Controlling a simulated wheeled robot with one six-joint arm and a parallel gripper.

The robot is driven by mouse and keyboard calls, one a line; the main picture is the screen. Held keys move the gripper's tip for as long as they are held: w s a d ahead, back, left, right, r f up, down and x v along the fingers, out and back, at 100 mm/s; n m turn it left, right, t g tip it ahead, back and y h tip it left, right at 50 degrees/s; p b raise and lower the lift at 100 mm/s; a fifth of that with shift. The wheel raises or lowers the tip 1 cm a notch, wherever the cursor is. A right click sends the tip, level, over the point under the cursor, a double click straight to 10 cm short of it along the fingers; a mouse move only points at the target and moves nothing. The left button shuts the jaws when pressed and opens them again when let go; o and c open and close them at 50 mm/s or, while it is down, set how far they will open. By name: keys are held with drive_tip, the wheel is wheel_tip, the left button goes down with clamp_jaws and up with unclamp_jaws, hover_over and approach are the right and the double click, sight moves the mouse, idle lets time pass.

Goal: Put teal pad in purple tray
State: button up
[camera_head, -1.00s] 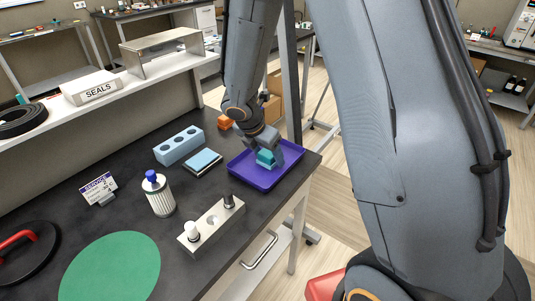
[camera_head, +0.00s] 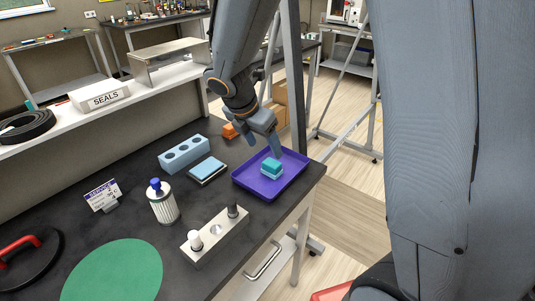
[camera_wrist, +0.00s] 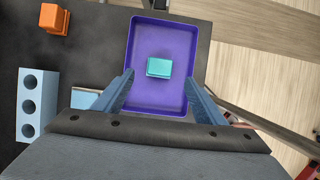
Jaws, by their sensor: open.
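The teal pad (camera_head: 271,165) lies in the purple tray (camera_head: 289,179), near the middle of its floor. In the head view it sits on a lighter blue layer; I cannot tell whether that layer is part of it. In the wrist view the teal pad (camera_wrist: 159,67) is inside the purple tray (camera_wrist: 186,30), clear of the walls. My gripper (camera_head: 264,148) is open and empty above the tray. In the wrist view the fingers of my gripper (camera_wrist: 159,82) are spread wide, apart from the pad.
Left of the tray are a blue and black pad (camera_head: 207,170), a blue block with holes (camera_head: 185,153) and an orange block (camera_head: 230,131). A metal block with pegs (camera_head: 216,233) stands in front. The tray lies near the bench's right edge.

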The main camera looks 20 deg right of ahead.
drive_tip(key=s+d+m+y, duration=0.1)
drive_tip(key=s+m+y, duration=0.1)
drive_tip(key=s+m, duration=0.5)
drive_tip(key=s+d+f+m+g+y, duration=0.1)
drive_tip(key=s+m, duration=0.7)
drive_tip(key=m, duration=1)
drive_tip(key=shift+d+y, duration=0.5)
drive_tip(key=shift+d, duration=0.2)
